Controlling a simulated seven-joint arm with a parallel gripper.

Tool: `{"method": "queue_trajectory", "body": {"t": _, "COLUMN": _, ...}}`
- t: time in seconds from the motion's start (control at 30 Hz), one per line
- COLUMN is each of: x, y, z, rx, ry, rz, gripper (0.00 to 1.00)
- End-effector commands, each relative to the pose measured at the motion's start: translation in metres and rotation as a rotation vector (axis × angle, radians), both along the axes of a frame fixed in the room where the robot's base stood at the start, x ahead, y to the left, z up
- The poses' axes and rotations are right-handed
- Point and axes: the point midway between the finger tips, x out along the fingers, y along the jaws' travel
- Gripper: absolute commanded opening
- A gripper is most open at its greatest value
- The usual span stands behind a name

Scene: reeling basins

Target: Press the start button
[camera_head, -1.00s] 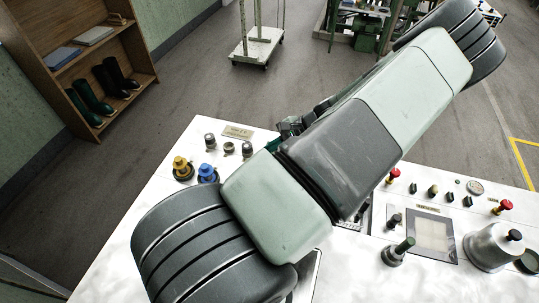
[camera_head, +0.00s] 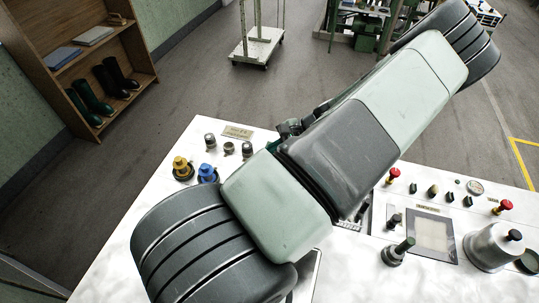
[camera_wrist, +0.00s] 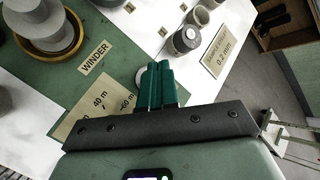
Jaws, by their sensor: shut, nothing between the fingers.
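No button marked start can be made out in either view. In the wrist view my gripper (camera_wrist: 159,66) is shut and empty, its teal fingers side by side over the panel. A pale round piece (camera_wrist: 140,76) shows partly behind the fingers; I cannot tell whether it is a button or whether the fingers touch it. A WINDER label (camera_wrist: 95,57) and a beige plate marked 40 m and 60 m (camera_wrist: 92,110) lie to the left. In the head view my arm hides most of the gripper and the panel under it.
The white console (camera_head: 120,240) carries yellow (camera_head: 182,168) and blue (camera_head: 207,174) knobs, red mushroom buttons (camera_head: 393,174) and a screen (camera_head: 432,235). Grey cylinders (camera_wrist: 186,38) stand close right of the fingers; a large grey round part (camera_wrist: 45,18) is at upper left.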

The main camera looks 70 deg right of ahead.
Motion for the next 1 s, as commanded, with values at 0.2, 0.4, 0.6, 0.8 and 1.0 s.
{"method": "queue_trajectory", "body": {"t": 0.2, "x": 0.000, "y": 0.000, "z": -0.001, "rx": 0.000, "ry": 0.000, "rz": 0.000, "gripper": 0.00}}
{"method": "queue_trajectory", "body": {"t": 0.4, "x": 0.000, "y": 0.000, "z": -0.003, "rx": 0.001, "ry": 0.000, "rz": -0.001, "gripper": 0.00}}
{"method": "queue_trajectory", "body": {"t": 0.6, "x": 0.000, "y": 0.000, "z": -0.006, "rx": 0.000, "ry": -0.001, "rz": -0.001, "gripper": 0.00}}
{"method": "queue_trajectory", "body": {"t": 0.8, "x": 0.000, "y": 0.000, "z": -0.008, "rx": 0.000, "ry": -0.001, "rz": -0.001, "gripper": 0.00}}
{"method": "queue_trajectory", "body": {"t": 1.0, "x": 0.000, "y": 0.000, "z": -0.010, "rx": 0.000, "ry": -0.001, "rz": -0.001, "gripper": 0.00}}
